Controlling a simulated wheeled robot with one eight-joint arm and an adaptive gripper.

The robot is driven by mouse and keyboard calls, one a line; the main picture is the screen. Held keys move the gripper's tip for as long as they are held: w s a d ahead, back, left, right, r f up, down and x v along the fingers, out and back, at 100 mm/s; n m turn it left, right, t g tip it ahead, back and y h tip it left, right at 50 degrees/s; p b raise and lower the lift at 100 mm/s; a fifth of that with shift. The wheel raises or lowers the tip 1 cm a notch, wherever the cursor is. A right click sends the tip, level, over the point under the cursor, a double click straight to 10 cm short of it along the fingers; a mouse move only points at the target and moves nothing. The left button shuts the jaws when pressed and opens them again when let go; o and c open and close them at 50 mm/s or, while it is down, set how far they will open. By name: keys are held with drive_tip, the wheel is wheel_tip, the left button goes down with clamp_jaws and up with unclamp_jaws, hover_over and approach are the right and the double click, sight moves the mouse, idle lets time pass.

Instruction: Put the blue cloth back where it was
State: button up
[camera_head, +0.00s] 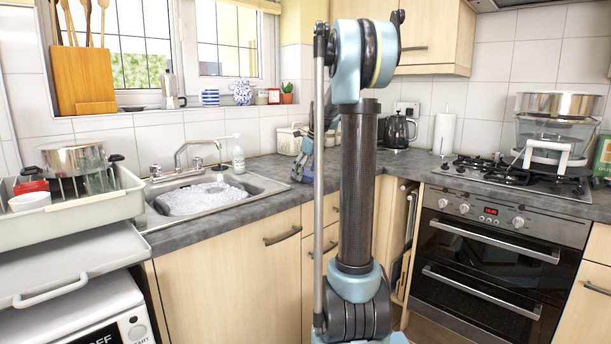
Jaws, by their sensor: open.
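My gripper (300,164) shows small and partly hidden just left of my arm's dark upright link, over the counter to the right of the sink. It looks open, and I see nothing held in it. I cannot make out a blue cloth clearly anywhere; my arm hides part of the counter and wall behind it. The steel sink (262,187) is full of white foam (205,198), and anything under the foam is hidden.
A dish rack (85,205) with a pot, glass and bowls stands left of the sink. The tap (190,150) and a soap bottle (238,158) stand behind it. A kettle (398,131), paper roll (444,134) and hob (520,178) are at right.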

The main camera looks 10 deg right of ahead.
sight(313, 174)
drive_tip(key=shift+r, duration=0.1)
drive_tip(key=v, duration=1.2)
drive_tip(key=s+a+f+n, duration=0.1)
drive_tip(key=s+f+n, duration=0.1)
drive_tip(key=s+n, duration=0.3)
drive_tip(key=s+a+f+n, duration=0.1)
drive_tip(key=s+f+n, duration=0.2)
drive_tip(key=s, duration=0.4)
drive_tip(key=s+f+n+h, duration=0.1)
drive_tip(key=s+f+n, duration=0.9)
drive_tip(key=s+f, duration=0.2)
drive_tip(key=s+f+n+h, duration=0.1)
drive_tip(key=s+f+n, duration=1)
drive_tip(key=s, duration=0.6)
drive_tip(key=shift+a+f+g, duration=0.3)
drive_tip(key=shift+f, duration=0.6)
